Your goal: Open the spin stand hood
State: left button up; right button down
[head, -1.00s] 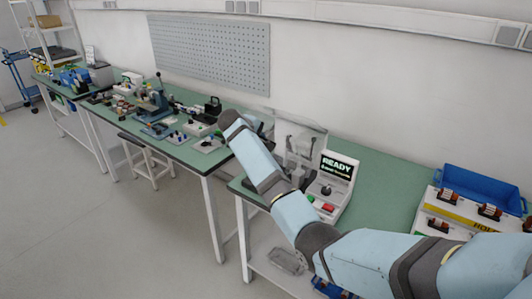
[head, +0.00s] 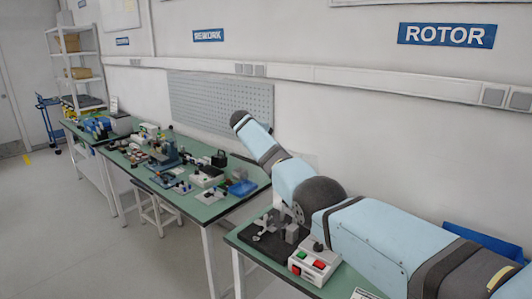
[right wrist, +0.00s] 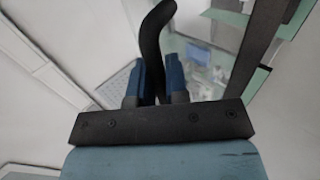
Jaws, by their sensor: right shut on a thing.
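In the right wrist view, my right gripper (right wrist: 154,68) is shut on a black curved handle (right wrist: 152,30) that stands up between its blue fingers. A clear pane with a dark bar (right wrist: 262,45) shows beyond it, apparently part of the hood. In the head view, my right arm crosses the right bench and hides its gripper. The spin stand's dark base (head: 262,248) shows with grey fixtures (head: 292,234) on it. A faint clear panel (head: 308,158) shows behind the arm; how far the hood is open cannot be told. My left gripper is not in view.
A control box (head: 313,262) with red and green buttons sits beside the spin stand. A blue bin (head: 488,240) is partly hidden behind my arm. Benches with several devices run left under a pegboard (head: 220,108).

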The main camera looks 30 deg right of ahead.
jog(key=shift+d, duration=0.15)
jog(key=c, duration=1.1)
grip_release()
jog(key=shift+c, duration=0.2)
jog(key=b+v, duration=0.2)
jog(key=v, duration=1.2)
jog(key=shift+b, duration=0.35)
jog(key=shift+d, duration=0.1)
jog(key=shift+c, duration=0.5)
